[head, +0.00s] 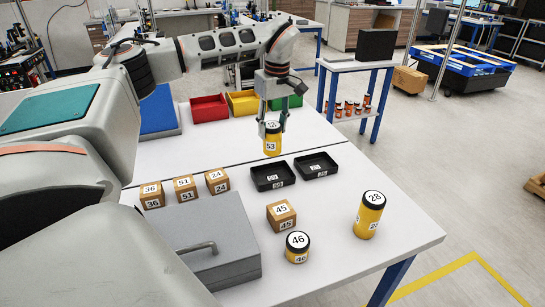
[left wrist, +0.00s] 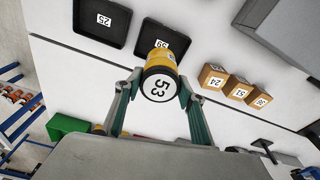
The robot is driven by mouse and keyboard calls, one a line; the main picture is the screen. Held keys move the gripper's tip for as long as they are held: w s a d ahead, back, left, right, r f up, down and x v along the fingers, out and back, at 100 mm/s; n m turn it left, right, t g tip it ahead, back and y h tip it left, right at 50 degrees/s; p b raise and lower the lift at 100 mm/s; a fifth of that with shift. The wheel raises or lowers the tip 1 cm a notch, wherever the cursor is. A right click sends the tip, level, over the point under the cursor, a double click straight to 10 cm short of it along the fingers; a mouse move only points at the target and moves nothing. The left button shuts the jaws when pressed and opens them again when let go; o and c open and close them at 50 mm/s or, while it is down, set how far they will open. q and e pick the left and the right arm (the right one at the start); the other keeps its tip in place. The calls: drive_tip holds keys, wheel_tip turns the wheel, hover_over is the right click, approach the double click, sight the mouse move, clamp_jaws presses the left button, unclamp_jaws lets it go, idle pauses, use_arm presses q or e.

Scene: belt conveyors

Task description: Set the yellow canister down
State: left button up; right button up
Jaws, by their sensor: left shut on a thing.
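My left gripper (head: 273,125) is shut on a yellow canister (head: 273,147) with a dark lid and the number 53. The canister hangs upright between the fingers, behind the two black trays in the head view; whether its base touches the table is unclear. My right gripper is not in view.
Wooden cubes (head: 186,189) stand in a row at left, with cube 45 (head: 281,216) nearer. Yellow canisters 46 (head: 297,248) and 28 (head: 369,215) stand in front. A grey case (head: 205,240) lies front left. Red (head: 209,108), yellow and green bins line the back.

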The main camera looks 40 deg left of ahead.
use_arm(q)
wheel_tip(320, 180, down, 10)
drive_tip(key=shift+f, duration=0.15)
idle(0.4)
drive_tip(key=shift+f, duration=0.2)
drive_tip(key=o, duration=1.4)
drive_tip(key=shift+c, duration=0.2)
drive_tip(key=r, duration=0.4)
drive_tip(key=d+r, duration=0.1)
drive_tip(key=r, duration=0.7)
drive_tip(key=shift+s+d+r, duration=0.15)
drive_tip(key=shift+s+d, duration=0.05)
